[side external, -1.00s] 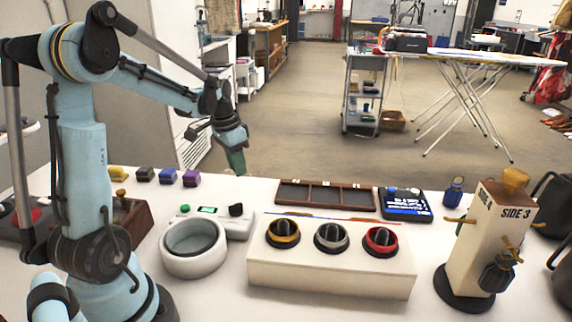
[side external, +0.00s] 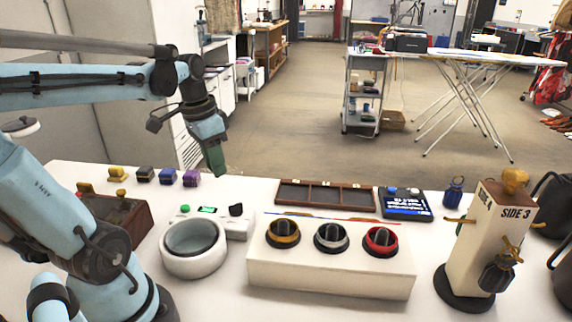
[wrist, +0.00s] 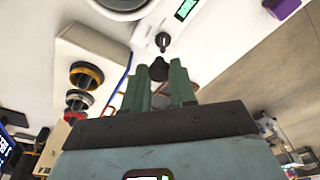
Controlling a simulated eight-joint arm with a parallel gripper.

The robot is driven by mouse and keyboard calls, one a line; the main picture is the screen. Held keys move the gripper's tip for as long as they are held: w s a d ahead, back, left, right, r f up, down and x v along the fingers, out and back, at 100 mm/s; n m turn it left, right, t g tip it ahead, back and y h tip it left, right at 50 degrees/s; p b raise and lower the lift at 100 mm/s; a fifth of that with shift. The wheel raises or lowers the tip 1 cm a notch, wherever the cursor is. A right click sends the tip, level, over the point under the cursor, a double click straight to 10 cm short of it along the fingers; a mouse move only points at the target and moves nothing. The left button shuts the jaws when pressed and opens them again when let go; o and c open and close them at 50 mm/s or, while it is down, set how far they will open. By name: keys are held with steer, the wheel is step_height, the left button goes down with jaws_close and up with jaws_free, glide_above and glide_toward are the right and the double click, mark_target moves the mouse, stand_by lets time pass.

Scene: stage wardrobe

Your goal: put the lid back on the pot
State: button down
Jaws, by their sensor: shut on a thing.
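The likely pot is a round white open vessel (side external: 193,248) on the table, beside a white unit with a green display. I see down into its grey inside, with no cover on it. Its rim (wrist: 118,10) is cut off at the top of the wrist view. My gripper (side external: 216,172) is in the air behind and above the pot. In the wrist view my gripper (wrist: 158,82) is shut on a small dark rounded thing (wrist: 158,69) at its dark green fingertips. I cannot tell whether this is the lid's knob; I make out no lid for certain.
A white box with three dials (side external: 332,273) stands right of the pot. Behind it are a brown divided tray (side external: 326,194) and a blue-screen device (side external: 405,204). A post marked SIDE 3 (side external: 490,240) stands right. Small coloured blocks (side external: 167,176) line the back left.

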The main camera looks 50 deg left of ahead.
steer(key=s+d+f, duration=0.1)
steer(key=s+d, duration=0.3)
steer(key=s, duration=0.5)
step_height(320, 180, down, 7)
steer(key=shift+a+r, duration=0.15)
steer(key=shift+a, duration=0.1)
steer(key=shift+s+f, duration=0.1)
steer(key=shift+f, duration=0.1)
stand_by(2.0)
steer(key=shift+c, duration=1.8)
jaws_free()
steer(key=shift+r, duration=0.1)
step_height(320, 180, up, 7)
